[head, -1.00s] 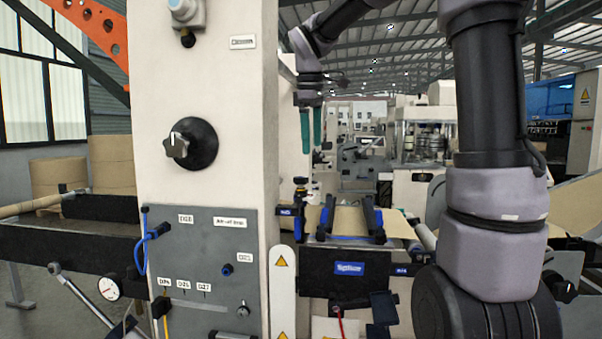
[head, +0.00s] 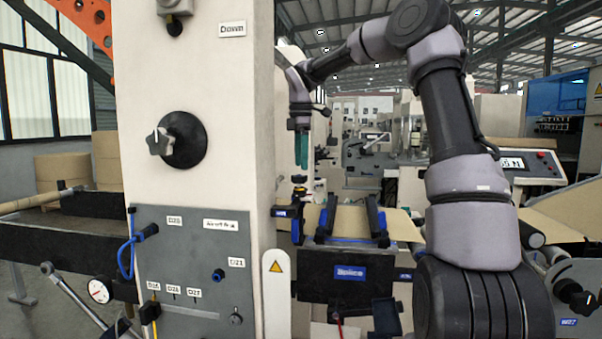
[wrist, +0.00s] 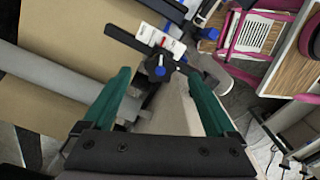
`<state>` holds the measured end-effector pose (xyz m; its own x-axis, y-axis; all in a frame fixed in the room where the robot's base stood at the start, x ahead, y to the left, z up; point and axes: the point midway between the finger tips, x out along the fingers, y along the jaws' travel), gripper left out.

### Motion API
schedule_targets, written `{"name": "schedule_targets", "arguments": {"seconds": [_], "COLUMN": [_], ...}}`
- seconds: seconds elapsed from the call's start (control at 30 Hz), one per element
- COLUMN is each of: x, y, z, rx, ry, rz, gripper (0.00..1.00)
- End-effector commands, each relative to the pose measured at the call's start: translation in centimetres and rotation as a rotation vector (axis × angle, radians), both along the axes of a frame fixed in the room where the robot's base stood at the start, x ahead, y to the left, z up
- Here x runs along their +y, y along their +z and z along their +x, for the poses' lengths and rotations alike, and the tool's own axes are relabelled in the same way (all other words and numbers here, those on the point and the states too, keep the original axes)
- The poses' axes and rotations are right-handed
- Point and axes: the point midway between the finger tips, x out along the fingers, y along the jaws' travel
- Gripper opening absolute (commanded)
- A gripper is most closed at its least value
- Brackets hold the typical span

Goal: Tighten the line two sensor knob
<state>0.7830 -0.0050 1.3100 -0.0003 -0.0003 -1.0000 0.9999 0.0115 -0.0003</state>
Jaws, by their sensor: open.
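My gripper (head: 301,150) hangs fingers down beside the cream column in the head view, above a small black knob (head: 299,178) on a bracket. Its green fingers show apart and empty in the wrist view (wrist: 160,95). A black lobed knob with a blue centre (wrist: 160,68) lies just beyond the fingertips, roughly between them, with no visible contact. Small white labels (wrist: 172,42) sit next to it, too small to read. I cannot tell for certain that this is the line two sensor knob.
Brown web (head: 352,220) runs below and beyond my gripper. A black knob (head: 583,298) is at the far right.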

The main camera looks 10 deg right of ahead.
Motion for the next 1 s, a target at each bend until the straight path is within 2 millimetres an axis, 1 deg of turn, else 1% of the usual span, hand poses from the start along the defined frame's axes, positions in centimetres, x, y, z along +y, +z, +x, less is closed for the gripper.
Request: {"name": "schedule_targets", "arguments": {"seconds": [0.03,0.1,0.23,0.37,0.6,0.63,0.67,0.7,0.77,0.8,0.83,0.87,1.0], "x": [-0.1,-0.1,0.0,0.0,0.0,0.0,0.0,0.0,0.0,0.0,0.0,0.0,0.0], "y": [-1.0,-2.0,-3.4,-4.0,-4.0,-4.0,-4.0,-4.0,-4.0,-4.0,-4.0,-4.0,-4.0], "z": [-0.1,-0.1,0.0,0.0,0.0,0.0,0.0,0.0,0.0,0.0,0.0,0.0,0.0], "rx": [0.004,0.002,0.001,0.0,-0.001,-0.001,-0.001,-0.001,-0.001,-0.001,-0.001,-0.001,-0.001], "ry": [0.001,-0.001,0.0,0.0,-0.001,-0.001,-0.001,-0.001,-0.001,-0.001,-0.001,-0.001,-0.006], "rz": [0.0,0.0,0.001,0.001,0.001,0.001,0.001,0.001,0.001,0.001,0.001,0.001,0.001], "gripper": [0.92,0.92,0.92,0.92,0.92,0.88,0.76,0.61,0.38,0.23,0.11,0.06,0.06]}}
